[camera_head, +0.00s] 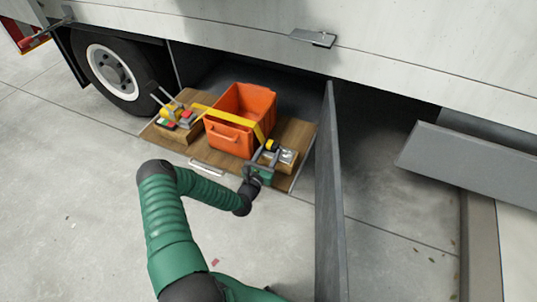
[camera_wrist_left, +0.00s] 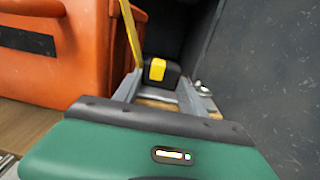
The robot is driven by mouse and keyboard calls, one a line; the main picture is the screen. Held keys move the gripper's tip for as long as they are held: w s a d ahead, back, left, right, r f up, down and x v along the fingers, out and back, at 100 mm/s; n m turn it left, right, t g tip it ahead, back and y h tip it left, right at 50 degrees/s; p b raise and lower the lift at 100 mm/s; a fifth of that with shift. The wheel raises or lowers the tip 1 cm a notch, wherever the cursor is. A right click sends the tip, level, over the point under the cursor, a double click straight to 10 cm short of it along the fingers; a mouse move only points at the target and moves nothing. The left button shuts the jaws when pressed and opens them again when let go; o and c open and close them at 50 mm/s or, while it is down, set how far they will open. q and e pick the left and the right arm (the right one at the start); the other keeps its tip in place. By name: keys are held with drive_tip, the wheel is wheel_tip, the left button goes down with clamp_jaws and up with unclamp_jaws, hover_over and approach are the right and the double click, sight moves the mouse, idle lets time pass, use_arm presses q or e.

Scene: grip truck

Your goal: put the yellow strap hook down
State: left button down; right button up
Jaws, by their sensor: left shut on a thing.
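The yellow strap (camera_head: 203,108) runs over the orange crate (camera_head: 228,139) and down to its right side. At its lower end is the strap hook (camera_head: 272,145), a small black and yellow piece. In the left wrist view the hook (camera_wrist_left: 157,69) sits between my finger ends, with the strap (camera_wrist_left: 131,34) rising from it. My left gripper (camera_head: 267,156) is shut on the hook, just above the right end of the wooden board. The finger contact is partly hidden. My right gripper is not in view.
The wooden board (camera_head: 208,155) lies under the truck side and bears the crate. A metal fitting on a wood block (camera_head: 287,158) is right of the hook. A dark upright panel (camera_head: 330,200) stands close right of my arm.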

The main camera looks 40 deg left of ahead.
use_arm(q)
drive_tip(key=shift+s+a+f, duration=0.1)
drive_tip(key=shift+s+f, duration=0.1)
drive_tip(key=shift+f, duration=0.4)
drive_tip(key=c, duration=0.9)
unclamp_jaws()
drive_tip(key=shift+o, duration=1.3)
drive_tip(key=shift+s+f, duration=0.1)
drive_tip(key=shift+d+r, duration=0.2)
drive_tip(key=shift+r, duration=0.3)
drive_tip(key=p+v, duration=0.4)
drive_tip(key=v, duration=0.7)
drive_tip(key=shift+s, duration=0.2)
